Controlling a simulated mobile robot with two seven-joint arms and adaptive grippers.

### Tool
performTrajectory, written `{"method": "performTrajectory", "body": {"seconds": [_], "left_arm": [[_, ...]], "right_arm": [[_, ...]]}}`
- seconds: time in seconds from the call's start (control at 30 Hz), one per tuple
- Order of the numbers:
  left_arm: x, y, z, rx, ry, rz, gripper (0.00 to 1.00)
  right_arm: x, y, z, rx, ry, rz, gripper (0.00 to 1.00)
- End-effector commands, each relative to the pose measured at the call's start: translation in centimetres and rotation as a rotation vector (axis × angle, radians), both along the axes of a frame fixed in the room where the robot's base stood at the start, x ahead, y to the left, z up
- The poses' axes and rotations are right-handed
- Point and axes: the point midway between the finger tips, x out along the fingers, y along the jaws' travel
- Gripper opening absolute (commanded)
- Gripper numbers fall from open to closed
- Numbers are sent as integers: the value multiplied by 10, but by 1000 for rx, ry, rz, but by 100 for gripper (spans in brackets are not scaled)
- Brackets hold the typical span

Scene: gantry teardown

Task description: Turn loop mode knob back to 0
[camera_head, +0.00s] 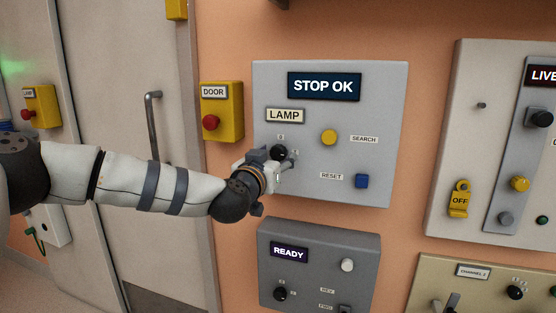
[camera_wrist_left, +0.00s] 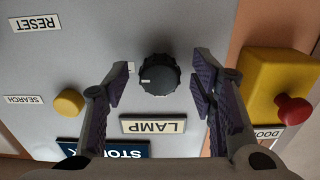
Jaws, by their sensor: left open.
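A black round knob (camera_head: 279,151) sits under the LAMP label on the upper grey panel (camera_head: 375,110). In the left wrist view, which is upside down, this knob (camera_wrist_left: 158,75) has a white mark at its left edge. My left gripper (camera_head: 284,163) is at this knob. The wrist view shows its fingers open on both sides of the knob, with gaps. Part of the knob is hidden by the gripper in the head view. No label reading loop mode is legible, so I cannot tell which knob that is. My right gripper is not in view.
The same panel has a yellow button (camera_head: 329,137), a blue RESET button (camera_head: 362,181) and a STOP OK display (camera_head: 324,86). A yellow DOOR box (camera_head: 229,97) with a red button is to the left. The lower READY panel (camera_head: 352,243) has a black knob (camera_head: 280,293).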

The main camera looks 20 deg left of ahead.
Motion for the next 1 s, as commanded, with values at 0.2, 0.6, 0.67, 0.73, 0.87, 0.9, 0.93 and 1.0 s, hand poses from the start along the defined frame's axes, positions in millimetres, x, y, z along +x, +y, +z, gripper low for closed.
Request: {"method": "performTrajectory", "body": {"seconds": [0.2,0.6,0.67,0.73,0.87,0.9,0.93,1.0], "left_arm": [[9,0,2,0,-3,0,51],[9,0,3,0,-3,0,3],[9,0,3,-1,-3,0,3],[9,0,3,-3,-3,0,3],[8,0,4,-25,-3,0,3],[8,0,4,-38,-3,0,3],[8,0,4,-49,-2,0,3],[8,-1,5,-84,-2,-1,3]], "right_arm": [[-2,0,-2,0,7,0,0],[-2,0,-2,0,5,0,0],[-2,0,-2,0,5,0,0],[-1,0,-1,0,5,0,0],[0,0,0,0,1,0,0],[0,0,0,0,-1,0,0],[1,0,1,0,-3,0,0],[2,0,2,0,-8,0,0]]}}
